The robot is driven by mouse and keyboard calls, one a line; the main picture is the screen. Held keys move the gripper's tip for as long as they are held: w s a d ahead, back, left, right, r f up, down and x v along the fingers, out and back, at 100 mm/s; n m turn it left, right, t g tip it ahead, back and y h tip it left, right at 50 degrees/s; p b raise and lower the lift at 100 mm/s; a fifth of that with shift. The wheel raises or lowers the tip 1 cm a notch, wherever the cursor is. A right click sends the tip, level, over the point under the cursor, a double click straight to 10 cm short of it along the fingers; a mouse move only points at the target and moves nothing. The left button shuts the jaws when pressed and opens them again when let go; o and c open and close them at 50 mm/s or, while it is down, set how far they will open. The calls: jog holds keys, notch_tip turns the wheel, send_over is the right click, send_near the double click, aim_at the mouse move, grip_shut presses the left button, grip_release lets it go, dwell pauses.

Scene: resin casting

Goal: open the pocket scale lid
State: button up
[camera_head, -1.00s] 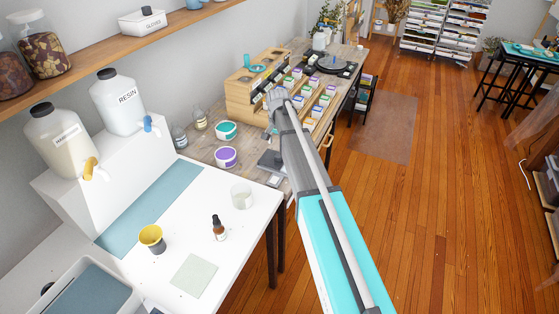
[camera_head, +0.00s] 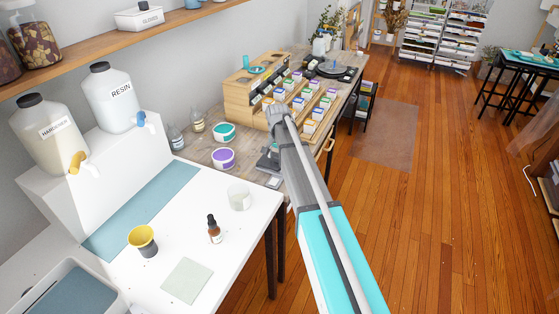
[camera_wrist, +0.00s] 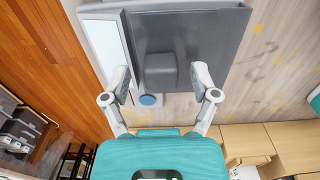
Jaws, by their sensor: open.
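The pocket scale (camera_head: 267,161) is a dark grey, flat device on the wooden bench, partly hidden by my arm in the head view. In the wrist view its dark grey panel (camera_wrist: 205,45) fills the upper middle, with a small raised grey block (camera_wrist: 160,70) near its lower edge and a pale strip (camera_wrist: 108,42) along its left. I cannot tell how far the lid is raised. My gripper (camera_wrist: 161,79) is open, with its fingertips apart on either side of the small block. Nothing is held, and contact cannot be made out.
Purple (camera_head: 223,158) and teal-banded tubs (camera_head: 222,132) stand left of the scale. A wooden rack with small jars (camera_head: 258,88) is behind. A clear cup (camera_head: 239,197) and dropper bottle (camera_head: 214,229) stand on the white table in front.

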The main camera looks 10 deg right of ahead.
jog(key=shift+f, duration=0.15)
jog(key=c, duration=1.1)
jog(key=shift+d, duration=0.25)
grip_shut()
